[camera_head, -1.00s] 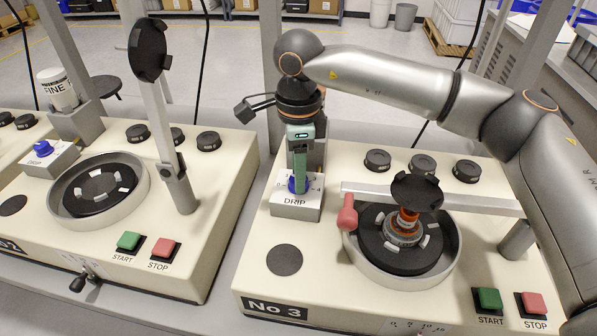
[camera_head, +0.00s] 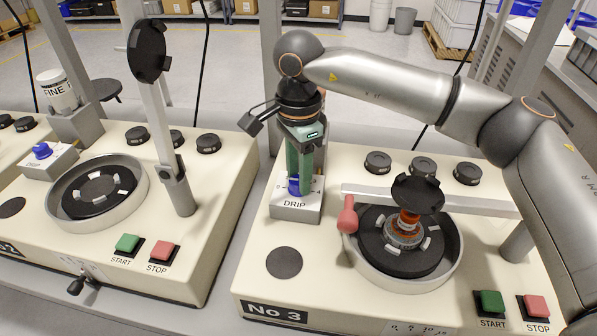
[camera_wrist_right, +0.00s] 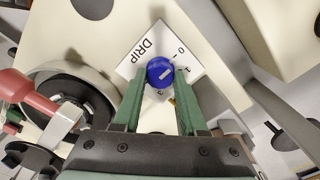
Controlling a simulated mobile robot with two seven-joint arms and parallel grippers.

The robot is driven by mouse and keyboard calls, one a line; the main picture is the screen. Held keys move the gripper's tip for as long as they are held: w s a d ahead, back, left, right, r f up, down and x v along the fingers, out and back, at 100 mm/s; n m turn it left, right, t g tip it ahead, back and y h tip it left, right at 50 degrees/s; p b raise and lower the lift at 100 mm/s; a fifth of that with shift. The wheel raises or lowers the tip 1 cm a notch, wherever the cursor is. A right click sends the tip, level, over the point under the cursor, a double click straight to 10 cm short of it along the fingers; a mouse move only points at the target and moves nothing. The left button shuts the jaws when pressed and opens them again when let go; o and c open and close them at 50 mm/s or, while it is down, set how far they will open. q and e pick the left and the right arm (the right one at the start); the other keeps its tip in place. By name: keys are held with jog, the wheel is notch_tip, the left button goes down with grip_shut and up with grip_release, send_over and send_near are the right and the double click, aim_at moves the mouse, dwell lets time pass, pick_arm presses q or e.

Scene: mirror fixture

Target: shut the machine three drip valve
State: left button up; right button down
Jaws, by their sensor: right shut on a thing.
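The machine three drip valve is a blue knob (camera_head: 293,189) on a light block labelled DRIP (camera_head: 296,208), at the back left of the No 3 machine's top. My right gripper (camera_head: 299,187) points down over it, with one green finger on each side of the knob. In the right wrist view the blue knob (camera_wrist_right: 160,71) sits between the tips of my right gripper (camera_wrist_right: 157,78), shut on it. A pale mark shows on the knob top, and part of the scale, with a 0, shows beside it. The fingers hide some of the scale. My left gripper is out of view.
Right of the valve, a bar with a red handle (camera_head: 348,214) crosses a round bowl (camera_head: 455,262). Black knobs (camera_head: 423,166) line the back. Green START (camera_head: 490,302) and red STOP (camera_head: 535,307) buttons are at the front right. Machine two, with its raised arm (camera_head: 160,120), stands left.

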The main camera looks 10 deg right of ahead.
jog(key=shift+r, duration=0.1)
jog(key=shift+c, duration=2.2)
grip_release()
notch_tip(320, 180, up, 12)
jog(key=shift+r, duration=0.25)
